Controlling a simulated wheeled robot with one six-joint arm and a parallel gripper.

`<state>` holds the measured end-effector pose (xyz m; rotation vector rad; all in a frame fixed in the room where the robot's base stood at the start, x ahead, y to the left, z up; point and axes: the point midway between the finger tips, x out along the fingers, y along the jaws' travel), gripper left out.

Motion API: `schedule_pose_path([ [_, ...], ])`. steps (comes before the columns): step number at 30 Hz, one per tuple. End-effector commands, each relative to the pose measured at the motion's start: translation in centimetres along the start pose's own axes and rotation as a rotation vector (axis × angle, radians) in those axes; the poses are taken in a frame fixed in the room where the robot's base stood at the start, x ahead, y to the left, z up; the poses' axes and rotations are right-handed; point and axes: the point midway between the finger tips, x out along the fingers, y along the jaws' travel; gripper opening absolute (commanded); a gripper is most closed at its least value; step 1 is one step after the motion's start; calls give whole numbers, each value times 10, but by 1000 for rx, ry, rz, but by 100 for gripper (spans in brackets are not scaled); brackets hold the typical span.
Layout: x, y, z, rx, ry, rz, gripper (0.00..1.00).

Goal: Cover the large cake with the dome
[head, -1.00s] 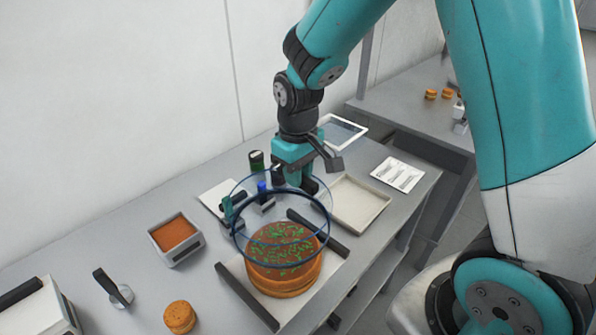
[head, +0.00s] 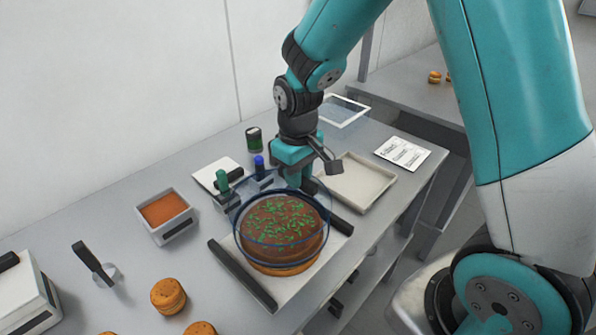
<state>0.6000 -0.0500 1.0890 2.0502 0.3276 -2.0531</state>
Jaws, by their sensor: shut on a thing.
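The large cake (head: 283,222), round with a brown top and green sprinkles, sits on a pale tray (head: 262,277) with dark bars along two sides. The clear dome with a dark blue rim (head: 237,243) is over the cake and appears upright. The rim appears around the cake's side, with the orange-brown lower layer showing beneath it. Whether the rim touches the cake is unclear. My gripper (head: 297,180) is at the dome's far side and shut on the dome; its fingertips are partly hidden.
Close behind stand a green-capped holder (head: 223,188) and a blue-capped bottle (head: 259,166). An orange-filled container (head: 166,213) is left, with small round cakes (head: 168,296) in front. An empty cream tray (head: 358,184) lies right.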

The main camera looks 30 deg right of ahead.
Motion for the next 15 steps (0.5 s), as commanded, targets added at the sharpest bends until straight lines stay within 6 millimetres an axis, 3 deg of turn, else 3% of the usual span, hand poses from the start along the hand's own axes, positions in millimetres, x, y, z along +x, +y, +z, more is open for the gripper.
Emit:
schedule_pose_path([
  [15, 50, 0, 0, 1, 0, -1, 0],
])
